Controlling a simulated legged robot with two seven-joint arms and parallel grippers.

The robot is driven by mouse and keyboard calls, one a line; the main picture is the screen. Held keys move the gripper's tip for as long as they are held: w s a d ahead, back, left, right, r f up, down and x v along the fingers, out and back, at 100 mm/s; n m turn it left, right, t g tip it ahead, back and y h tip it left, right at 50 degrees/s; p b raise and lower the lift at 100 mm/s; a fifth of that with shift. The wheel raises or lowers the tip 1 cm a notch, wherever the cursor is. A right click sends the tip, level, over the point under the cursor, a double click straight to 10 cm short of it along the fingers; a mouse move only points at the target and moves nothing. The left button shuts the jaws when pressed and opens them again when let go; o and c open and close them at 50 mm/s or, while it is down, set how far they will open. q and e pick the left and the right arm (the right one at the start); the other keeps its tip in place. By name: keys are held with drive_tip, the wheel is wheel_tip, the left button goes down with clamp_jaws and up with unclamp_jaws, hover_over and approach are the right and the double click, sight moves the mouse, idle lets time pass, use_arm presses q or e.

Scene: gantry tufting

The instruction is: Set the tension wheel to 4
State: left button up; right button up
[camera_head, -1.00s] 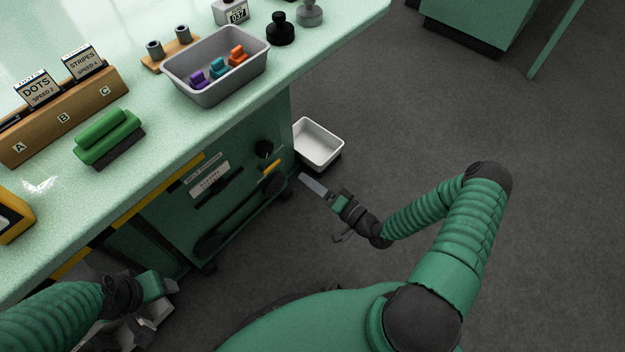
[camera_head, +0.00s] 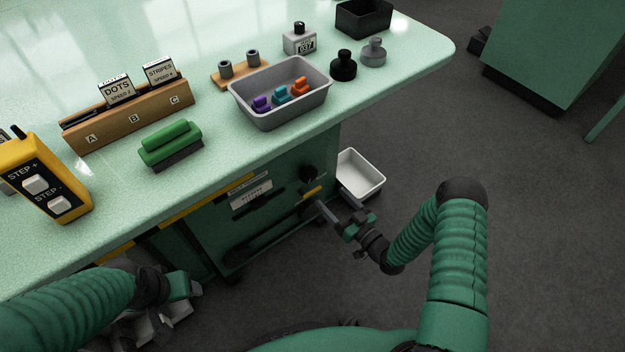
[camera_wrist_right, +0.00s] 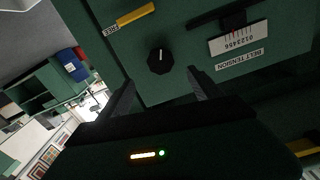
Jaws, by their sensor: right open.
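The tension wheel, a black round knob with a white mark, is on the green cabinet front in the head view (camera_head: 308,173). It also shows in the right wrist view (camera_wrist_right: 160,60), its mark pointing up. Beside it is a white BELT TENSION scale (camera_wrist_right: 234,42) numbered 0 to 6, with a thin red line near its middle; the exact reading is too small to tell. My right gripper (camera_head: 333,202) is open and empty in front of the panel. Its fingers (camera_wrist_right: 159,80) stand either side of the wheel in the picture, apart from it. My left gripper (camera_head: 187,286) is low at left, its jaws unclear.
A yellow lever (camera_wrist_right: 136,15) marked FREE is beside the wheel. The table edge overhangs the panel, with a grey bin (camera_head: 262,111) of coloured pieces above. A white tray (camera_head: 360,174) lies just behind my right gripper.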

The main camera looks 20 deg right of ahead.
sight(311, 177)
drive_tip(key=b+x, duration=0.3)
drive_tip(key=x, duration=0.8)
drive_tip(key=shift+f+b, duration=0.15)
drive_tip(key=shift+b, duration=0.25)
drive_tip(key=shift+w+a, duration=0.1)
drive_tip(key=shift+w, duration=0.1)
drive_tip(key=shift+c, duration=0.4)
drive_tip(key=c, duration=1.3)
drive_tip(key=shift+r+n+p, duration=0.2)
drive_tip(key=shift+n+p, duration=0.1)
drive_tip(key=shift+p, duration=0.05)
drive_tip(key=shift+f, duration=0.15)
drive_tip(key=o, duration=1.4)
